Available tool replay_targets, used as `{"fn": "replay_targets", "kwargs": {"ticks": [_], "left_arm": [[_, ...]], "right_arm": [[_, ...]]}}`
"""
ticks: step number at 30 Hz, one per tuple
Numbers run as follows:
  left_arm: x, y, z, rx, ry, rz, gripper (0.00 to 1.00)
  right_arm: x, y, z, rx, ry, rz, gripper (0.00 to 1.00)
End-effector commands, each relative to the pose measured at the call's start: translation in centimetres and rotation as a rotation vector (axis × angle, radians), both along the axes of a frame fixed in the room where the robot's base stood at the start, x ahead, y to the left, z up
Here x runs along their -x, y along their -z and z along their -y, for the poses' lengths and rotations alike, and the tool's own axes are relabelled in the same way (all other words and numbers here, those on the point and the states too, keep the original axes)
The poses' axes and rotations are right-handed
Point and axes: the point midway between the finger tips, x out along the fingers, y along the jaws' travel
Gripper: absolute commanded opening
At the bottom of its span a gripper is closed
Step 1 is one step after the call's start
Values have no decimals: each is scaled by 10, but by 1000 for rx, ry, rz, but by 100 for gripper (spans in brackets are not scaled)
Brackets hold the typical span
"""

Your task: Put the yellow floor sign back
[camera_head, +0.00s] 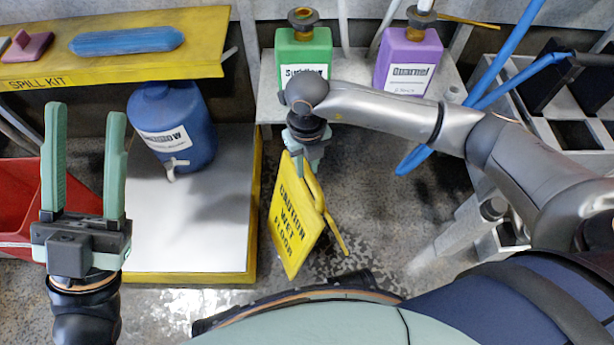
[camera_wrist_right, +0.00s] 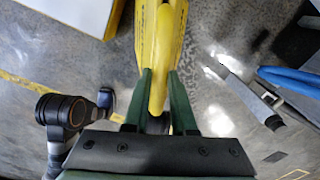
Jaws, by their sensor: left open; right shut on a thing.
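The yellow floor sign (camera_head: 297,215), lettered "CAUTION WET FLOOR", hangs tilted below my right gripper (camera_head: 307,160) in the head view. In the right wrist view my right gripper (camera_wrist_right: 157,95) is shut on the top of the yellow sign (camera_wrist_right: 160,45). The sign's two panels are slightly spread. I cannot tell whether its lower edge touches the floor.
A white platform with a yellow edge (camera_head: 215,225) carries a blue jug (camera_head: 172,125). A yellow spill kit shelf (camera_head: 110,68) is above. Green (camera_head: 303,55) and purple (camera_head: 407,60) bottles stand at the back. A red bin (camera_head: 18,205) is left; a grey cart (camera_head: 570,115) with blue handles is right.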

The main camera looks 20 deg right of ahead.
Motion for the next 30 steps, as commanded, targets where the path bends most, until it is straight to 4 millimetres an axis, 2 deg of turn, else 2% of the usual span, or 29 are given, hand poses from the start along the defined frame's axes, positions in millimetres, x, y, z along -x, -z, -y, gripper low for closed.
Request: {"fn": "replay_targets", "kwargs": {"ticks": [3, 6, 19, 20, 27, 30], "left_arm": [[0, 11, 1, 0, 5, -5, 50], [-1, 17, 2, -7, 1, -6, 50], [-1, 19, 2, -12, 0, -5, 50], [-1, 18, 2, -12, 0, -6, 50], [-1, 18, 3, -12, 0, -6, 50], [-1, 18, 3, -12, 1, -6, 50]], "right_arm": [[1, 23, -1, -1, -1, -1, 0], [0, 34, -1, -1, -2, 0, 0], [0, 40, -1, -1, -2, 2, 0], [1, 40, 0, 1, -2, -2, 28], [1, 40, 0, 1, -1, -2, 54], [1, 40, 0, 1, -1, -2, 54]]}}
